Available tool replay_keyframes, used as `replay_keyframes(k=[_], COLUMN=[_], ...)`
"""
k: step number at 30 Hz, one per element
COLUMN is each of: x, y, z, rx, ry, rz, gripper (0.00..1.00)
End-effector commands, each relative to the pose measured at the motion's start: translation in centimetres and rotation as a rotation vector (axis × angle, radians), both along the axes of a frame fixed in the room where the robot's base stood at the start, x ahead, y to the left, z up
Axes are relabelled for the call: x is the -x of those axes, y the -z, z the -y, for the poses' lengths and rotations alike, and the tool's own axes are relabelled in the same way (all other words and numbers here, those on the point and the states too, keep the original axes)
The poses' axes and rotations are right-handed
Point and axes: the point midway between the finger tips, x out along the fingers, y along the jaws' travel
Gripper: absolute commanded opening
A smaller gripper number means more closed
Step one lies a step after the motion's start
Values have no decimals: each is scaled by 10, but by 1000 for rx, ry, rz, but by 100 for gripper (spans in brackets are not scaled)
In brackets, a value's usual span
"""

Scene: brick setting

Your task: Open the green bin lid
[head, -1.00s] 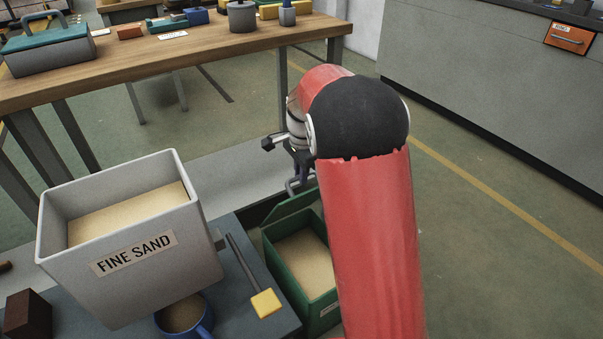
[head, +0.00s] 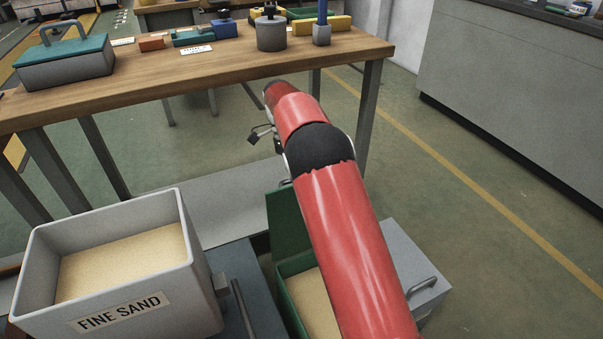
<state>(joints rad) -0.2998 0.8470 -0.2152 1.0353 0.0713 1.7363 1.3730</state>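The green bin (head: 283,274) stands low at the bottom centre, partly hidden behind my red arm. Pale sand (head: 312,302) shows inside it. Its green lid (head: 287,222) stands raised, near upright, at the bin's far edge, and a small grey handle end (head: 286,182) shows at its top beside my arm. My gripper (head: 262,134) is partly in view left of my arm, above and apart from the lid. Its fingers are mostly hidden, so I cannot tell whether they are open.
A grey container of sand labelled "FINE SAND" (head: 120,312) stands left of the bin. A grey box with a handle (head: 405,262) is to the right. A wooden table (head: 150,75) with several items spans the back. The floor at right is clear.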

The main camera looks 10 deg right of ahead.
Motion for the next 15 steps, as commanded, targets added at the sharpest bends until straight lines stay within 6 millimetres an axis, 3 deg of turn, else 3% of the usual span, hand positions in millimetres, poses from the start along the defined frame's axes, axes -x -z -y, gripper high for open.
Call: replay_keyframes(k=[1, 10, 11, 15], x=[2, 2, 2, 1], y=[8, 9, 9, 7], z=[-4, -5, -5, -4], rx=[-6, -5, -5, -4], ry=[-4, -4, -4, -3], rz=[-14, -15, -15, -12], gripper=[0, 0, 14, 32])
